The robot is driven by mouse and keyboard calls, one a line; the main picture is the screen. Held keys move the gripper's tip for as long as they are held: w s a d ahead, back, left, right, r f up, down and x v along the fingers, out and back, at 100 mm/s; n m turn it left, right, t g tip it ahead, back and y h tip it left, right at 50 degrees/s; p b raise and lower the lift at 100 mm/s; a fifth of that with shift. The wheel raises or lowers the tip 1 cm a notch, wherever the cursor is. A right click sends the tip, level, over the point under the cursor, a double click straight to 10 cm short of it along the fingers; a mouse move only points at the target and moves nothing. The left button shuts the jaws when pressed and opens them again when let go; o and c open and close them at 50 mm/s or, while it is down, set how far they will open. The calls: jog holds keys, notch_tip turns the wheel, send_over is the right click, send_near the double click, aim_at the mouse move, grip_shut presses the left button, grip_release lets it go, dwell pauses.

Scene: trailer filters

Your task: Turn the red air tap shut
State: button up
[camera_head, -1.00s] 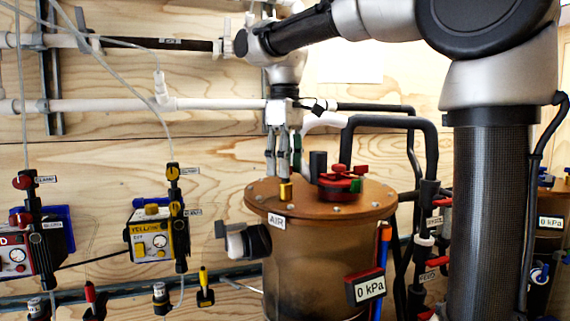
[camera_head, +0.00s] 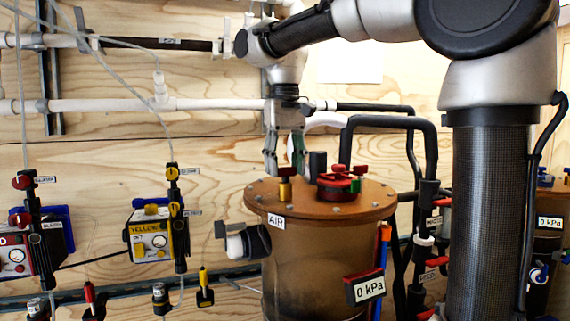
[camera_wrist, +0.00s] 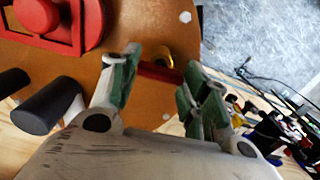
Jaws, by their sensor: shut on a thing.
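The red air tap is a small red handle (camera_head: 286,172) on a brass stub (camera_head: 285,191), standing on the brown lid above the "AIR" label (camera_head: 276,220). My gripper (camera_head: 286,163) points down over it. In the wrist view, my gripper (camera_wrist: 162,66) has its green-padded fingers on either side of the red handle (camera_wrist: 158,73), shut on its ends. The brass (camera_wrist: 164,54) shows just beyond the handle. The fingers hide part of the handle in the head view.
A larger red cap (camera_head: 338,184) and a dark upright cylinder (camera_head: 318,164) stand close right of my gripper on the lid (camera_head: 375,202). A black hose (camera_head: 390,121) arches behind. The tank gauge (camera_head: 369,287) reads 0 kPa. Yellow and red units hang at left.

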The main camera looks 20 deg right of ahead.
dwell(0.4)
jog(key=o, duration=1)
notch_tip(320, 180, up, 12)
jog(key=shift+r, duration=0.1)
